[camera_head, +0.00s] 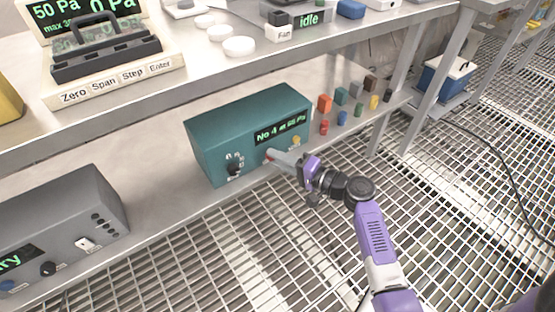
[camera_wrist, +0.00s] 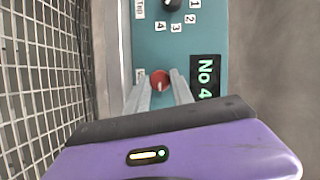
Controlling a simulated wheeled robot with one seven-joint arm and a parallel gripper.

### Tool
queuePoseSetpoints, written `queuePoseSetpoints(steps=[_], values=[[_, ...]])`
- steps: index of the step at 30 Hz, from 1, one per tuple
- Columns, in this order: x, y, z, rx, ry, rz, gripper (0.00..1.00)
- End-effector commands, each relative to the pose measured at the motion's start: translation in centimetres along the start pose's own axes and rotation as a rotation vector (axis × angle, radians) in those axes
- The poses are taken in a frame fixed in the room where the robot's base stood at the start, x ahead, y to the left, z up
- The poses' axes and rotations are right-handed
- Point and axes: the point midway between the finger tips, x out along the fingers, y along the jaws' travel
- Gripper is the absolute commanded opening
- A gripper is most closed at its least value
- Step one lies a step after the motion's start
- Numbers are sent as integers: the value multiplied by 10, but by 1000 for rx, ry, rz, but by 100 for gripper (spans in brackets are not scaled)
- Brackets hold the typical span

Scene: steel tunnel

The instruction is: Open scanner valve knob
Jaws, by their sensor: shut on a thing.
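The teal scanner box (camera_head: 215,130) stands on the lower shelf, its green display reading about "No 4 at 65 Pa". A red knob (camera_wrist: 160,78) with a pale pointer line sits on its front panel below the display, with a partly hidden label beside it. My gripper (camera_head: 272,156) reaches the panel from the right in the head view. In the wrist view my gripper (camera_wrist: 161,90) has one finger on each side of the red knob and is shut on it. The head view shows only a sliver of red at the fingertips.
A black selector knob (camera_head: 233,168) with numbers is left of my gripper, and a yellow knob (camera_head: 296,140) is right of it. Several small coloured parts (camera_head: 342,117) stand right of the scanner. A grey box (camera_head: 70,215) stands at left. The upper shelf (camera_head: 180,85) overhangs behind.

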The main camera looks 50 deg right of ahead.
Motion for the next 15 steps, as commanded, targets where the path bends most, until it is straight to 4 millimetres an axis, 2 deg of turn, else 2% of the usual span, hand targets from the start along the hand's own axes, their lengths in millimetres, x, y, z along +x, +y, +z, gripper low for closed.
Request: queuePoseSetpoints(steps=[10,11,13,15], values=[[0,1,0,4,0,0,0],[0,1,0,4,0,1,34],[0,1,0,4,0,1,48],[0,1,0,3,0,0,50]])
